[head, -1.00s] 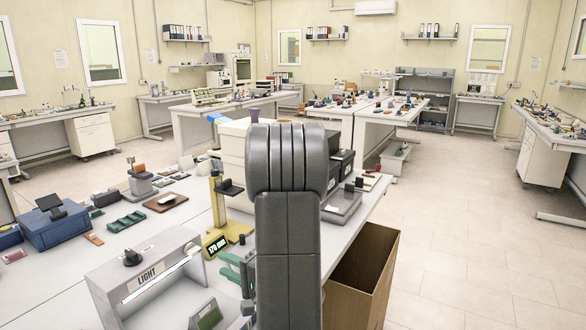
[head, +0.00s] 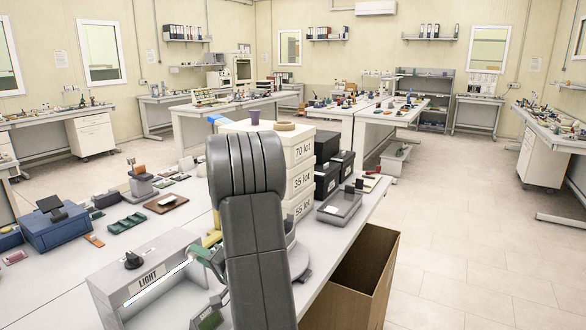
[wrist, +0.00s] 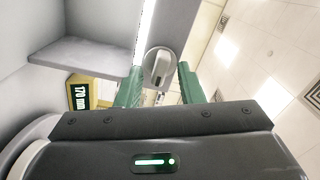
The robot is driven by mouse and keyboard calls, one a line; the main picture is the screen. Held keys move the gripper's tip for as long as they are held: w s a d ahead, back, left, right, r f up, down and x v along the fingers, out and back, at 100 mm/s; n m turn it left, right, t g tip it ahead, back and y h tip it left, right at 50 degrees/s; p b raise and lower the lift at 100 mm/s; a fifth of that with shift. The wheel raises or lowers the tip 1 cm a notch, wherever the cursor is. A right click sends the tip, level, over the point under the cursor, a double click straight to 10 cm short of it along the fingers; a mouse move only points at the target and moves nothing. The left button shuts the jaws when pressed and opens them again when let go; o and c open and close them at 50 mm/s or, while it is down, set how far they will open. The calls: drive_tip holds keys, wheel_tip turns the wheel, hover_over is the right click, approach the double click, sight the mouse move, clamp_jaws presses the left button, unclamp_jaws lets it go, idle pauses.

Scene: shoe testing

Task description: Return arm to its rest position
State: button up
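My arm (head: 252,230) rises in the middle of the head view, tilted slightly to the left at its top. My gripper (wrist: 159,80) shows two green fingers in the wrist view, spread apart. I see no object clamped between them; a round grey part with a knob (wrist: 158,65) shows in the gap, and I cannot tell how far behind it is. In the head view a green finger (head: 209,258) shows left of the arm, close to the right end of the grey LIGHT box (head: 150,272). The rest of the gripper is hidden behind the arm.
White labelled boxes (head: 302,152) are stacked behind the arm, with black boxes (head: 326,178) and a grey tray (head: 340,207) beside them. A cardboard bin (head: 375,270) stands at the bench's right edge. A yellow 170 mm display (wrist: 79,93) shows in the wrist view. Floor at right is clear.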

drive_tip(key=shift+s+r+n, duration=0.1)
drive_tip(key=shift+r+n, duration=0.05)
drive_tip(key=shift+n, duration=4.65)
drive_tip(key=shift+d+b, duration=0.1)
drive_tip(key=shift+b, duration=0.25)
